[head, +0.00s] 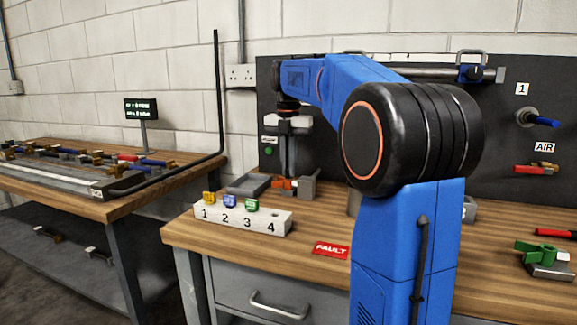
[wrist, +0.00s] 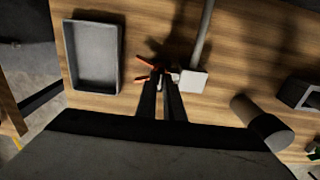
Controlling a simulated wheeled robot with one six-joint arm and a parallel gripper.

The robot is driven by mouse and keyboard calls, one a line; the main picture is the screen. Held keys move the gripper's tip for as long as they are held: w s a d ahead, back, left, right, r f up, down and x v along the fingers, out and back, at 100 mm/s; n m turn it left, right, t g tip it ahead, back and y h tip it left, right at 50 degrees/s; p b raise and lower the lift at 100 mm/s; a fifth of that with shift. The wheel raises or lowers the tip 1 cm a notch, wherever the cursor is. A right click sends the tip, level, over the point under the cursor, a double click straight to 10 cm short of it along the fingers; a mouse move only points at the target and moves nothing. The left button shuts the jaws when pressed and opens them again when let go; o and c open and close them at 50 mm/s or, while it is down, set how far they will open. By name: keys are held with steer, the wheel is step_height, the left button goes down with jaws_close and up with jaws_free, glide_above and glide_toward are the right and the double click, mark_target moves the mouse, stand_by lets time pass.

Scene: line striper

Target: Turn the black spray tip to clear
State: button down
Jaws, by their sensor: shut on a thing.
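The orange guard (head: 283,184) sits on the workbench beside a grey block. In the wrist view the orange guard (wrist: 147,64) shows two prongs right at my fingertips. My gripper (head: 287,174) points straight down over the guard. In the wrist view my gripper (wrist: 160,72) has its two dark fingers close together on something small at the guard. This fits the black spray tip, but the tip is hidden between and behind the dark fingers. I cannot tell which way it is turned.
A grey tray (head: 248,184) lies left of the guard. A numbered rack (head: 242,218) holds yellow, blue and green tips; position 4 looks empty. A red FAULT card (head: 331,250) lies in front. A green clamp-like part (head: 540,252) is at the right.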

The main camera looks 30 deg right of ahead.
steer(key=shift+n, duration=0.4)
steer(key=n, duration=0.4)
steer(key=shift+f, duration=0.1)
steer(key=c, duration=1.2)
jaws_free()
steer(key=shift+r, duration=3.55)
steer(key=shift+c, duration=0.8)
